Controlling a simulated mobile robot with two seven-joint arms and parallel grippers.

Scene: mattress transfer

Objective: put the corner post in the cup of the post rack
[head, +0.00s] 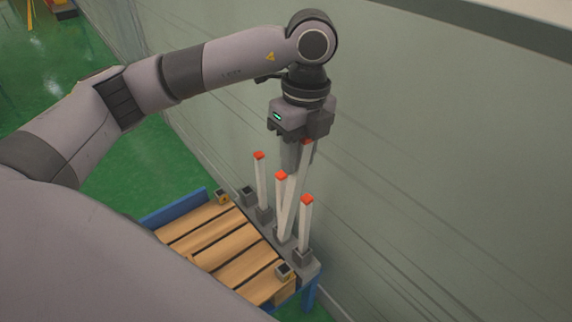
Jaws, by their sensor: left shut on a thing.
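My left gripper (298,168) points down over the post rack (314,268). It is shut on a white corner post (304,160) with a red top. The held post leans a little, its lower end towards the left. That end passes behind another post, so I cannot tell whether it is in a cup. Three other red-topped posts stand in the rack: a far one (262,182), a middle one (281,208) and a near one (306,224). The cup at the far end (247,194) is empty. My right gripper is not in view.
A slatted wooden deck (215,243) on a blue frame (172,207) lies left of the rack. Small sockets sit at its far corner (222,196) and near corner (284,270). A grey wall (430,180) runs close along the right. Green floor (135,165) lies beyond.

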